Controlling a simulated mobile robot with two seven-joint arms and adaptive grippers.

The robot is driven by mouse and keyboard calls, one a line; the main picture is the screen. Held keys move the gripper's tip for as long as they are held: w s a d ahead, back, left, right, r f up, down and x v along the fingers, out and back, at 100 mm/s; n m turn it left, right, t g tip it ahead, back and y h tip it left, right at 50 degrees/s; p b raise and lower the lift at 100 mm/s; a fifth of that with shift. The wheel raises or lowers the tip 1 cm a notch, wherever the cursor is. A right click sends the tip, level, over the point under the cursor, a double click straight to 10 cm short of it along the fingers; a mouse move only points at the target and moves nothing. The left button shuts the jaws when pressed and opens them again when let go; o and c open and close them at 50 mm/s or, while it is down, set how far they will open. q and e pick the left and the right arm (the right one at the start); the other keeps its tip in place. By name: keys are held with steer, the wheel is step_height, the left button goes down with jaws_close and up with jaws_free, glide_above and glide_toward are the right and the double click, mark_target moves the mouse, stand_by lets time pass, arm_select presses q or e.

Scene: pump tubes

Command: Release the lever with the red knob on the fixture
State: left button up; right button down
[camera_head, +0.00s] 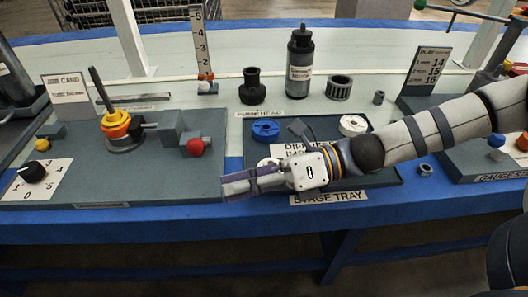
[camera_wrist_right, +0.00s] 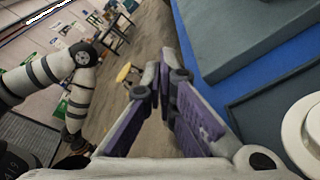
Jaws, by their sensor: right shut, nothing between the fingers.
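The red knob (camera_head: 195,147) shows in the head view, at the front of a grey block on the grey fixture (camera_head: 160,185). The knob's lever is mostly hidden, so I cannot tell its position. Left of it stands a post with yellow and orange rings (camera_head: 117,126) and a dark tilted rod (camera_head: 101,92). My right gripper (camera_head: 228,187) is shut and empty, over the fixture's front right edge, in front of and right of the knob and apart from it. Its purple fingers meet in the right wrist view (camera_wrist_right: 163,82).
A black dial (camera_head: 33,172) sits at the fixture's left. The stage tray (camera_head: 375,178) lies under my right forearm, with a blue ring (camera_head: 265,129) and a white ring (camera_head: 353,125). A black bottle (camera_head: 299,62) and pump head (camera_head: 252,88) stand behind.

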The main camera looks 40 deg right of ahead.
mark_target(201, 143)
arm_select(q)
steer(key=shift+p, duration=0.35)
arm_select(e)
steer(key=shift+w+a+r, duration=0.25)
steer(key=shift+w+r, duration=0.35)
steer(key=shift+w, duration=0.3)
steer(key=shift+w+a+r, duration=0.2)
steer(key=shift+w+r, duration=0.4)
steer(key=shift+w, duration=0.3)
steer(key=shift+r, duration=0.15)
